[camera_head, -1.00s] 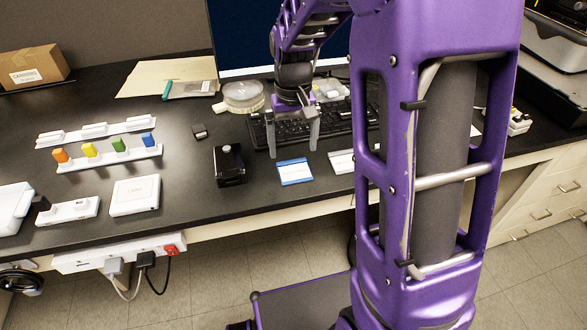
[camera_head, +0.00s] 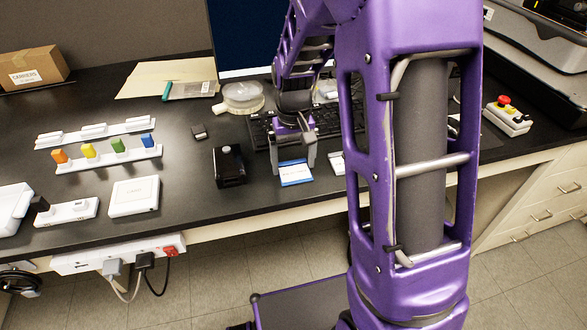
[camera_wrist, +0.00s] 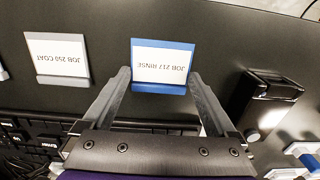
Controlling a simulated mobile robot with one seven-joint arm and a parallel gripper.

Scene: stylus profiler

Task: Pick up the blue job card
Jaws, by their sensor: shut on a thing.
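The blue job card (camera_head: 296,178) lies on the dark bench in front of the keyboard, a white label in a blue holder. In the wrist view, the blue job card (camera_wrist: 163,88) reads "JOB 217 RINSE" upside down. My gripper (camera_head: 295,169) reaches down at it. In the wrist view, my gripper (camera_wrist: 160,76) has one finger at each side edge of the card and is shut on it. The card still looks to be at bench level.
A grey card (camera_wrist: 60,80) reading "JOB 250 COAT" lies to the left in the wrist view. A black device (camera_head: 229,166) stands close to the left of the blue card. The keyboard (camera_head: 330,122) is behind. Coloured blocks (camera_head: 118,145) stand in a rack further left.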

